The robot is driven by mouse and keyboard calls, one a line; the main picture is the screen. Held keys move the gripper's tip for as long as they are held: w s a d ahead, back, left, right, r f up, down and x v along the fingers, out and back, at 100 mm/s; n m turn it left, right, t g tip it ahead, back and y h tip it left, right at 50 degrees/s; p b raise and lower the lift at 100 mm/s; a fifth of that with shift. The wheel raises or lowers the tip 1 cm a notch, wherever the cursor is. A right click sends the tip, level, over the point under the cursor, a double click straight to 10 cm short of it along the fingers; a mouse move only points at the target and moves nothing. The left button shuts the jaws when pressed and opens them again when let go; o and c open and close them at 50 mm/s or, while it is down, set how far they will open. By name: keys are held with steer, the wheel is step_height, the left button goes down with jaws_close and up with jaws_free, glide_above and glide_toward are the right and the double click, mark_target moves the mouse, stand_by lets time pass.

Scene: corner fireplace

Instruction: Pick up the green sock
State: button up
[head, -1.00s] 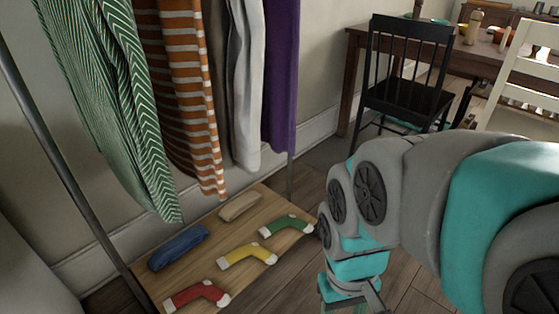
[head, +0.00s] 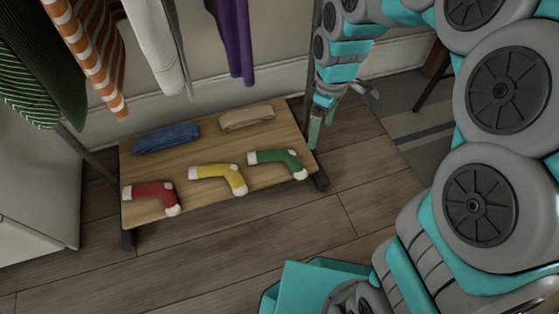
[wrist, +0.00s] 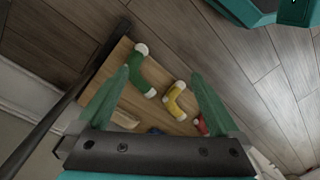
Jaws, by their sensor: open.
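The green sock (head: 279,159) with white toe and cuff lies at the right end of a low wooden shelf (head: 190,205) in the head view. In the wrist view the green sock (wrist: 138,72) lies just ahead of the left finger. My gripper (head: 315,135) is at the shelf's right end in the head view, to the right of the sock and apart from it. In the wrist view my gripper (wrist: 163,83) is open, with two green fingers spread and nothing held between them.
A yellow sock (head: 219,177) and a red sock (head: 152,196) lie left of the green one. Folded blue (head: 166,138) and beige (head: 247,117) cloths lie behind. Clothes hang above, including a purple one (head: 232,38). The floor (head: 290,225) in front is clear.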

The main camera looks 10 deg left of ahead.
steer(key=w+a+f+n+b, duration=0.1)
steer(key=w+a+f+n, duration=0.25)
steer(key=a+f, duration=0.2)
steer(key=w+a+f+n+b, duration=0.2)
steer(key=w+a+f, duration=0.2)
steer(key=f, duration=0.3)
steer(key=n+t+b, duration=0.1)
steer(key=n, duration=0.3)
glide_above(270, 154)
steer(key=f, duration=1.1)
steer(key=shift+w+d, duration=0.2)
steer(key=shift+w, duration=0.15)
steer(key=shift+s+a+f+b, duration=0.15)
steer(key=shift+f+b, duration=0.1)
steer(key=shift+f, duration=1)
steer(key=shift+s+f+b, duration=0.15)
steer(key=shift+f+b, duration=0.05)
steer(key=shift+f, duration=1.1)
steer(key=shift+s+a+f+b, duration=0.15)
steer(key=shift+f+b, duration=0.1)
steer(key=shift+f, duration=1)
steer(key=shift+c, duration=0.4)
steer(key=shift+d, duration=0.1)
steer(key=c, duration=1.3)
steer(key=shift+r, duration=0.1)
